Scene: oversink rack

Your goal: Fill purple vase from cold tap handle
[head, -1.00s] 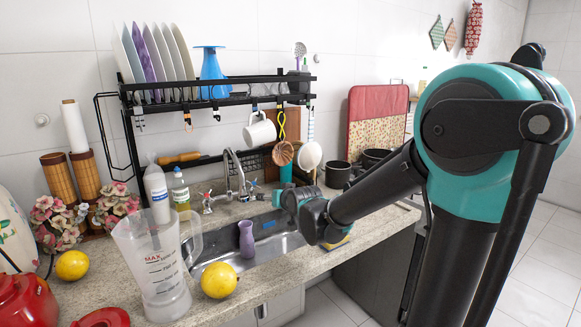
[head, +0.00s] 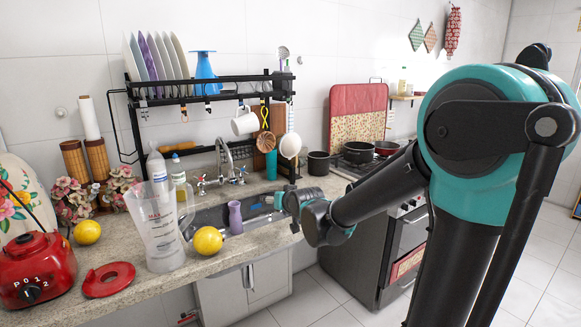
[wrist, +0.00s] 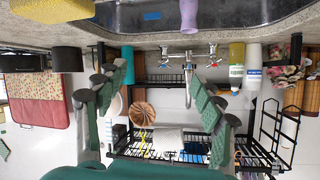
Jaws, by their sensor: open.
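The purple vase (head: 235,217) stands upright in the sink (head: 211,218); in the wrist view the purple vase (wrist: 189,14) is at the top, cut off by the frame edge. The chrome tap (head: 224,158) rises behind the sink with a handle on each side, a left handle (head: 201,184) and a right handle (head: 239,177). The wrist view, upside down, shows both handles (wrist: 188,53) beyond my fingers; which one is cold is unclear. My gripper (wrist: 158,95) is open and empty, its green-padded fingers apart. In the head view my wrist largely hides it, right of the vase.
A black rack with plates (head: 158,60) spans the sink. A clear jug (head: 158,232) and yellow fruit (head: 208,241) stand at the front counter edge. Bottles (head: 178,178) are left of the tap. A yellow sponge (wrist: 45,8) shows in the wrist view. Floor is free at right.

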